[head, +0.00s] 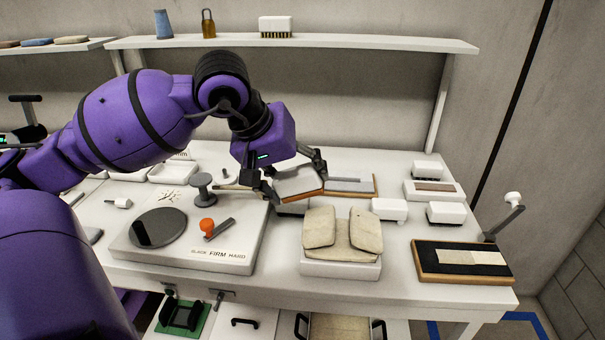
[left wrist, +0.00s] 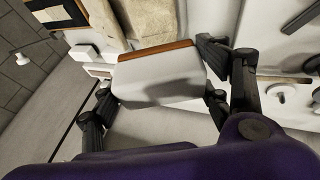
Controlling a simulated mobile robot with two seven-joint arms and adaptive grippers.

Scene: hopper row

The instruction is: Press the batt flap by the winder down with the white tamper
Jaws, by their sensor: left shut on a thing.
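My left gripper (head: 296,178) is shut on a white block with an orange-brown edge (head: 300,185), which looks like the white tamper. It is held just behind the beige batt. In the left wrist view the tamper (left wrist: 165,78) sits between the fingers of my left gripper (left wrist: 160,92). The batt (head: 345,250) rests on a white block, with a left flap (head: 319,227) and a right flap (head: 366,229) that look raised. The batt also shows in the left wrist view (left wrist: 152,20). A crank with a white knob (head: 513,198), perhaps the winder, stands at the right. My right gripper is not seen.
A grey slab marked FIRM (head: 235,257) lies left of the batt, bearing a dark disc and an orange knob. A black board in a wooden frame (head: 430,262) lies to the right. Small white blocks (head: 389,209) stand behind. A shelf (head: 350,43) hangs above.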

